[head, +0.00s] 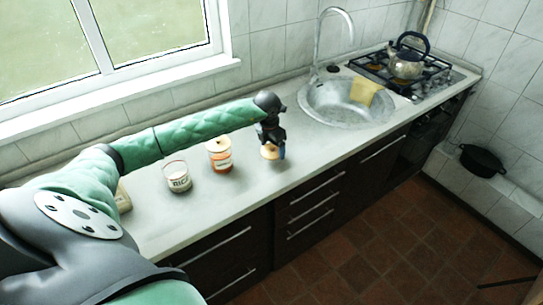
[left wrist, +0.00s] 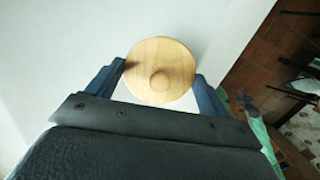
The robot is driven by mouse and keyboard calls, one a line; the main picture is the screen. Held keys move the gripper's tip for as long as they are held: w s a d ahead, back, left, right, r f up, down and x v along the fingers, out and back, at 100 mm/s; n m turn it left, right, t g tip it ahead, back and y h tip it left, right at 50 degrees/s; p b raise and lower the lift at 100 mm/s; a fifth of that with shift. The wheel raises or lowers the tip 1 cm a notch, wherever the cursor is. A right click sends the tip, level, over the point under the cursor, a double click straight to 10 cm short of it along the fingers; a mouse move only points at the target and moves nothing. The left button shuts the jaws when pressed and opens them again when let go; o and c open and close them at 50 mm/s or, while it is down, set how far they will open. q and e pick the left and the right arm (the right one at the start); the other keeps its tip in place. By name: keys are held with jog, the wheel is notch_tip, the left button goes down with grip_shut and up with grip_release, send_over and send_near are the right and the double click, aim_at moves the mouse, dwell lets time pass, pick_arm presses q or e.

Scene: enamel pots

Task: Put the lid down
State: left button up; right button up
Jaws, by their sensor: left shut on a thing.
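My left gripper (head: 272,149) is shut on a round pale wooden lid (head: 269,153) with a small knob. The lid also shows in the left wrist view (left wrist: 176,62), between the two blue fingers, its knob towards the camera. It is over the white counter (head: 305,150); I cannot tell whether it touches the surface. A glass jar (head: 178,182) with a rice label stands open on the counter to the left. An orange-filled jar (head: 220,160) with a wooden lid stands between it and my gripper. My right gripper is not in view.
The sink (head: 345,108) with a yellow cloth (head: 364,90) and the stove with a kettle (head: 407,64) are farther right. A box-like thing (head: 123,197) is partly hidden by my arm. Counter right of the gripper is clear up to the sink.

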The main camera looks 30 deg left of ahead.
aim_at(271, 151)
pick_arm(q)
jog(key=shift+a+f, duration=0.25)
jog(key=shift+f, duration=0.05)
notch_tip(271, 151, down, 4)
jog(key=shift+r+b, duration=0.2)
jog(key=shift+b, duration=0.1)
jog(key=shift+f, duration=0.1)
jog(key=o, duration=0.9)
jog(key=shift+o, duration=0.2)
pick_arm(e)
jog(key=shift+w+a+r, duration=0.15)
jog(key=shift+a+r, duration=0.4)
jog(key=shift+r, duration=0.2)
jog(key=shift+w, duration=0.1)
